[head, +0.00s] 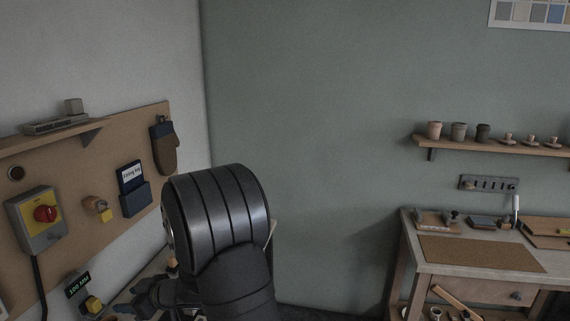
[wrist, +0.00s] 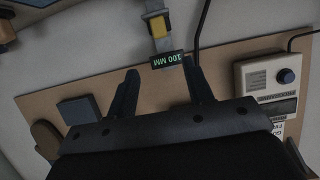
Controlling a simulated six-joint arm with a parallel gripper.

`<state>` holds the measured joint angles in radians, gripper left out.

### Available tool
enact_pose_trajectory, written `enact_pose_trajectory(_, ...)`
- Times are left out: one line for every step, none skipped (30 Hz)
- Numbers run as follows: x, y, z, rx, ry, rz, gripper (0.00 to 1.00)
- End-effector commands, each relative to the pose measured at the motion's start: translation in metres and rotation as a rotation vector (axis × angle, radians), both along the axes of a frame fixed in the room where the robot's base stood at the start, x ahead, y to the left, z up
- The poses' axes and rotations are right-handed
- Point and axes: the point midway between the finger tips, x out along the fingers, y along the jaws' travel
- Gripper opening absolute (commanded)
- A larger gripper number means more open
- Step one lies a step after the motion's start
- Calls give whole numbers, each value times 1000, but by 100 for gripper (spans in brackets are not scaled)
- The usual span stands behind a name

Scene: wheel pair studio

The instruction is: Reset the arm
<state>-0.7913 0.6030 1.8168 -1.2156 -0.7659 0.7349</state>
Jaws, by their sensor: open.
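The task names no object other than my arm. In the head view my dark arm fills the lower middle, and a dark part low at its left may be my gripper, but I cannot make out its fingers there. In the wrist view my gripper (wrist: 160,66) has its two dark fingers wide apart. Nothing is held between them. A small display reading 100 MM (wrist: 168,60), upside down, shows between the fingertips, with a yellow part (wrist: 159,26) beside it. I cannot tell its distance from the fingers.
A workbench (head: 412,240) and a cup shelf (head: 500,147) stand at right. The middle wall is bare.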

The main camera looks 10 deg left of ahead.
Motion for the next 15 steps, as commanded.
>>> enact_pose_trajectory(1,-10,4,0,-2,-3,47)
enact_pose_trajectory(1,-15,7,0,-2,-3,47)
enact_pose_trajectory(1,-21,9,1,-1,-3,47)
enact_pose_trajectory(1,-26,11,1,-2,-2,47)
enact_pose_trajectory(0,-25,10,0,-1,0,47)
enact_pose_trajectory(-1,-14,5,-1,1,3,47)
enact_pose_trajectory(-1,-8,2,-2,2,4,47)
enact_pose_trajectory(-1,-3,0,-2,1,4,47)
enact_pose_trajectory(-1,4,-3,-2,2,4,47)
enact_pose_trajectory(-1,10,-5,-1,2,4,47)
enact_pose_trajectory(-1,15,-7,-1,1,3,47)
enact_pose_trajectory(-1,22,-10,-2,1,3,47)
enact_pose_trajectory(-1,28,-12,-2,1,3,47)
enact_pose_trajectory(-1,33,-15,-2,1,3,47)
enact_pose_trajectory(-1,40,-18,-2,0,3,47)
